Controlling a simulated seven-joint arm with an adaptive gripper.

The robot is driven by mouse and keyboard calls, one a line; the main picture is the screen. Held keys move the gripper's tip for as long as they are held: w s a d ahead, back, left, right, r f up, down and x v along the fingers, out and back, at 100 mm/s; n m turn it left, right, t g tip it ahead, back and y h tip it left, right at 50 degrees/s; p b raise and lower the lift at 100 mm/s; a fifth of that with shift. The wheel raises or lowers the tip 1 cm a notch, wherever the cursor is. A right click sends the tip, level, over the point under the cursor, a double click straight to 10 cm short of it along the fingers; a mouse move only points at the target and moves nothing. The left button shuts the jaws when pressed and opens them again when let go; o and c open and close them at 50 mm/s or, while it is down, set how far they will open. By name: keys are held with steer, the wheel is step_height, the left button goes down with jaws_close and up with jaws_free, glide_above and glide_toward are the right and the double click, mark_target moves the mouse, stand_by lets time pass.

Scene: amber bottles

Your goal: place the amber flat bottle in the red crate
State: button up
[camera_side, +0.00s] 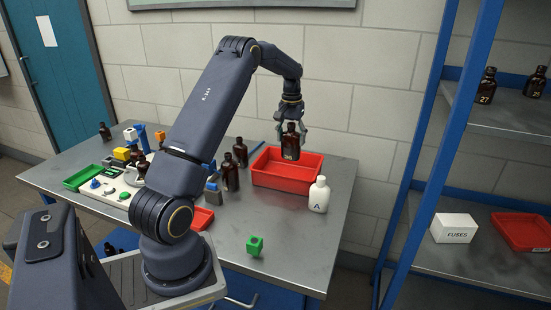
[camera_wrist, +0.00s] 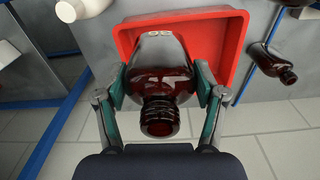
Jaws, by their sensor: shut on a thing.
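My gripper (camera_side: 291,130) is shut on an amber flat bottle (camera_side: 291,147) with a pale number on its front. The bottle is upright and sits over the red crate (camera_side: 306,176) on the table. In the side view its lower end overlaps the crate's back part; I cannot tell how far it is above the crate floor. In the wrist view the two fingers of my gripper (camera_wrist: 160,98) press on both sides of the bottle (camera_wrist: 160,75), its dark threaded neck toward the camera. The red crate (camera_wrist: 236,50) shows behind it, its floor partly hidden.
A white bottle marked A (camera_side: 319,196) stands at the crate's front right. Amber bottles (camera_side: 230,174) stand left of the crate. A green block (camera_side: 254,245) lies near the table front. A blue-framed shelf (camera_side: 430,120) rises at right. The table's front right is clear.

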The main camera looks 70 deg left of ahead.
mark_target(283, 156)
steer(key=shift+n, duration=0.3)
steer(key=a+f, duration=0.1)
steer(key=a, duration=0.1)
steer(key=a+f, duration=0.1)
steer(key=a, duration=0.1)
steer(key=shift+w+f, duration=0.1)
steer(key=shift+f, duration=0.2)
steer(key=f, duration=0.4)
steer(key=s+f, duration=0.1)
steer(key=f, duration=0.2)
steer(key=shift+a, duration=0.25)
steer(key=shift+f, duration=2.15)
steer(key=shift+f, duration=0.1)
steer(key=o, duration=1.2)
steer(key=shift+o, duration=0.2)
